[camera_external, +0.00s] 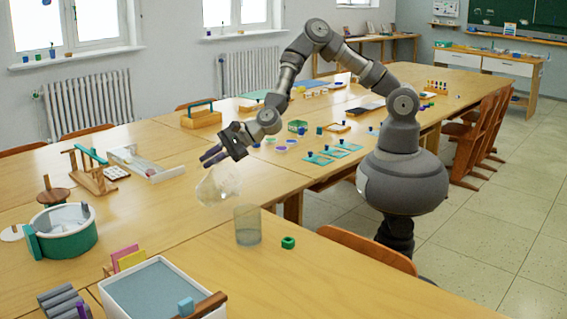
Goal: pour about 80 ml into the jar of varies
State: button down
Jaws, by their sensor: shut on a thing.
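My gripper (226,148) is above the near side of the long wooden table. A clear, see-through vessel (217,187) hangs just below it, tilted, and my gripper is shut on it; the grip itself is hard to make out. A clear cylindrical jar (248,226) stands upright on the table, below and to the right of the vessel, apart from it. The jar looks greyish; I cannot tell whether it holds any liquid. No stream between vessel and jar can be made out.
A white tray (150,262) stands at the front, a green round tub (66,240) at the left. The table (330,275) is clear to the jar's front right. An orange chair back (365,247) is beside its edge.

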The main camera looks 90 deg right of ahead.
jog(key=w+d+f+m+g+y+p, duration=0.2)
jog(key=w+f+g+p, duration=0.1)
jog(key=f, duration=0.3)
jog(key=w+d+f+m+g+y+p, duration=0.1)
jog(key=w+d+f+g+y+p, duration=0.1)
jog(key=f, duration=0.3)
jog(key=shift+w+d+f+m+g+p, duration=0.4)
jog(key=shift+w+d+g+p, duration=0.25)
jog(key=shift+w+d, duration=0.15)
jog(key=shift+a+r, duration=0.1)
